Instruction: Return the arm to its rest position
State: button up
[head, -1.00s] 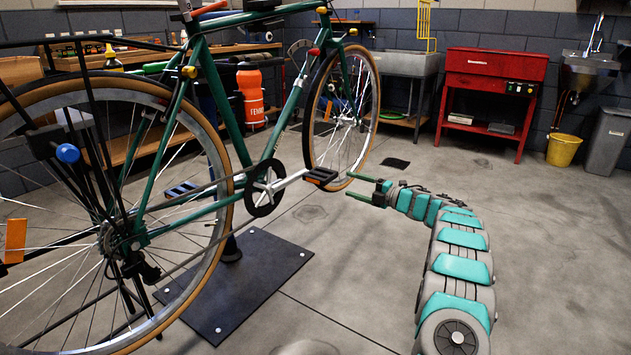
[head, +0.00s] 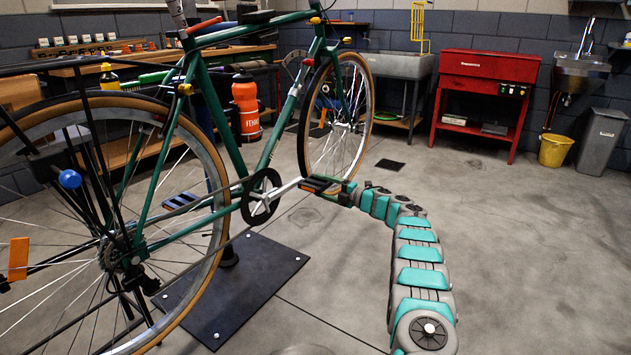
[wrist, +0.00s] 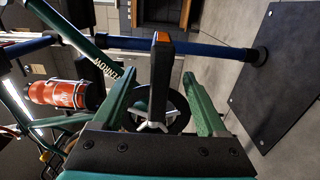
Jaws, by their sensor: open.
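My arm (head: 416,262) reaches forward over the floor from the lower right and bends left toward the bike. My gripper (head: 345,190) is at the bike's near pedal (head: 318,185). In the wrist view my gripper (wrist: 156,68) is open, with one green finger on each side. The black pedal with its orange reflector (wrist: 160,75) shows between the fingers, with a gap on both sides. I cannot tell how deep it sits between them. In the head view the fingertips are mostly hidden at the pedal.
The green bike (head: 213,110) stands over a dark base plate (head: 245,295) on the left. An orange bottle (head: 245,105) sits on its frame. A red cabinet (head: 485,75), a yellow bucket (head: 555,150) and a grey bin (head: 600,140) stand at the back right. The floor right of my arm is clear.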

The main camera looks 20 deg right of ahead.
jog(key=shift+w+a, duration=0.3)
jog(key=shift+w, duration=0.15)
grip_shut()
dwell(0.5)
